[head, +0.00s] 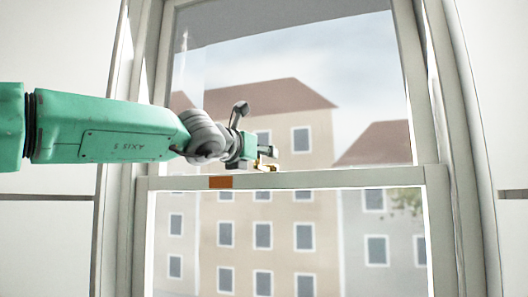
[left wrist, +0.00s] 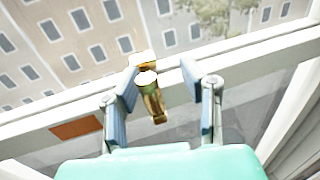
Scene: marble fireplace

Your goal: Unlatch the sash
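The sash window (head: 300,179) fills the middle of the head view, with a pale meeting rail across it. A small brass latch (head: 266,167) sits on top of that rail, partly hidden by my left gripper (head: 268,158). In the left wrist view the brass latch (left wrist: 152,97) shows between the two blue-padded fingers of the left gripper (left wrist: 160,98). The fingers are spread apart, with a gap on each side of the latch. My right gripper is in neither view.
An orange-brown patch (head: 220,182) is on the meeting rail left of the latch; it also shows in the left wrist view (left wrist: 76,128). The window frame's right side (head: 462,180) stands clear of my arm. Buildings show beyond the glass.

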